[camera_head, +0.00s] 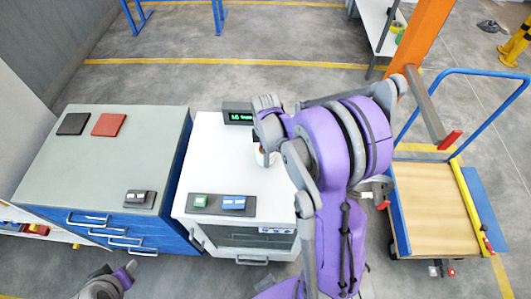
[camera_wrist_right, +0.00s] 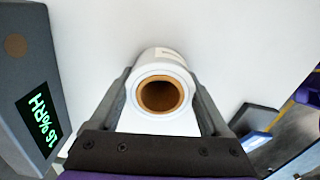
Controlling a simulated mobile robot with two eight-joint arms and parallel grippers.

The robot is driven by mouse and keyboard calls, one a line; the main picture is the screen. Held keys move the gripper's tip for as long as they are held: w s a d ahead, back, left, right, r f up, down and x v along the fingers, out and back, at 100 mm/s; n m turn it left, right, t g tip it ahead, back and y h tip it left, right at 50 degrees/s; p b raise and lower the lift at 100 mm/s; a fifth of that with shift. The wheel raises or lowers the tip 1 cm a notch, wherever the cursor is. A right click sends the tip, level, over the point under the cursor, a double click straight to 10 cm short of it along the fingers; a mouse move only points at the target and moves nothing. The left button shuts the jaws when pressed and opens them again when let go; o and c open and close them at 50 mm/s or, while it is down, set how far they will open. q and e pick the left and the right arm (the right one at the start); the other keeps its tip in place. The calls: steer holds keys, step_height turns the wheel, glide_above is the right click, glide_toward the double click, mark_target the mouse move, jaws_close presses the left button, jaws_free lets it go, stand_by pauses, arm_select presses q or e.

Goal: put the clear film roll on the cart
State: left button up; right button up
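The film roll (camera_wrist_right: 160,97), whitish with a brown cardboard core, is at the white cabinet top in the right wrist view, its open end facing the camera. In the head view only a bit of the roll (camera_head: 262,159) shows below my right wrist. My right gripper (camera_wrist_right: 162,85) has one finger on each side of the roll; whether they press on it is unclear. The cart (camera_head: 430,205), with a bare wooden deck and blue handle, stands at the right. My left gripper (camera_head: 105,284) is at the bottom left, away from the roll, its fingers unclear.
The white cabinet (camera_head: 208,150) carries a humidity display (camera_head: 237,113) and a dark tray (camera_head: 221,204) with green and blue items. A blue workbench (camera_head: 120,160) stands left. An orange post (camera_head: 420,38) rises behind the cart. My right arm covers the cabinet's right side.

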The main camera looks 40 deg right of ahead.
steer(key=shift+r, duration=0.1)
steer(key=c, duration=1.2)
